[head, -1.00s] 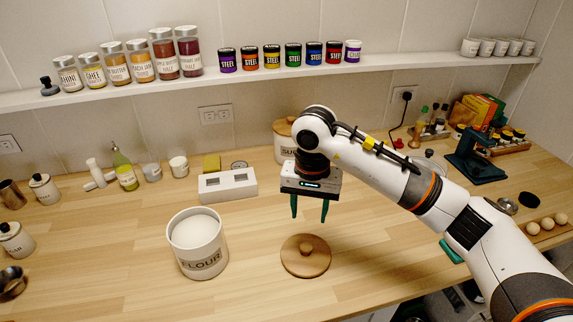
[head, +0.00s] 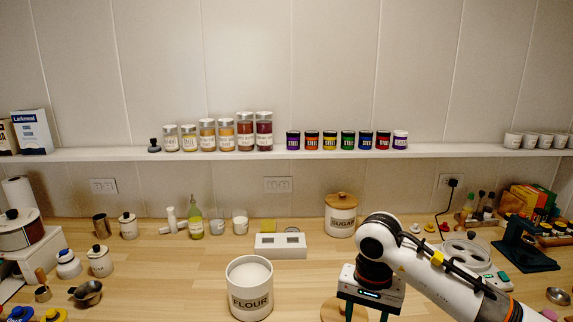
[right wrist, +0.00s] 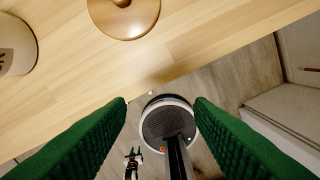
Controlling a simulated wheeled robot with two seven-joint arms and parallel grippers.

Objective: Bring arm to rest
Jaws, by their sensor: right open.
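My right gripper (head: 366,313) is open and empty in the head view, low at the right of centre, its fingertips at the bottom edge. In the right wrist view its green fingers (right wrist: 161,103) stand wide apart with nothing between them. A round wooden lid (head: 331,312) lies on the counter, partly behind the gripper; it also shows in the right wrist view (right wrist: 123,14), apart from the fingers. The white flour canister (head: 250,299) stands uncovered to the left. A small green-tipped shape (right wrist: 132,157), seemingly my left gripper, is too small to read.
The wooden counter (head: 190,282) has free room left of the flour canister. A white two-slot block (head: 280,253) and the lidded sugar canister (head: 341,222) stand behind. A shelf (head: 330,153) with jars runs above. A dark green stand (head: 524,252) is at right.

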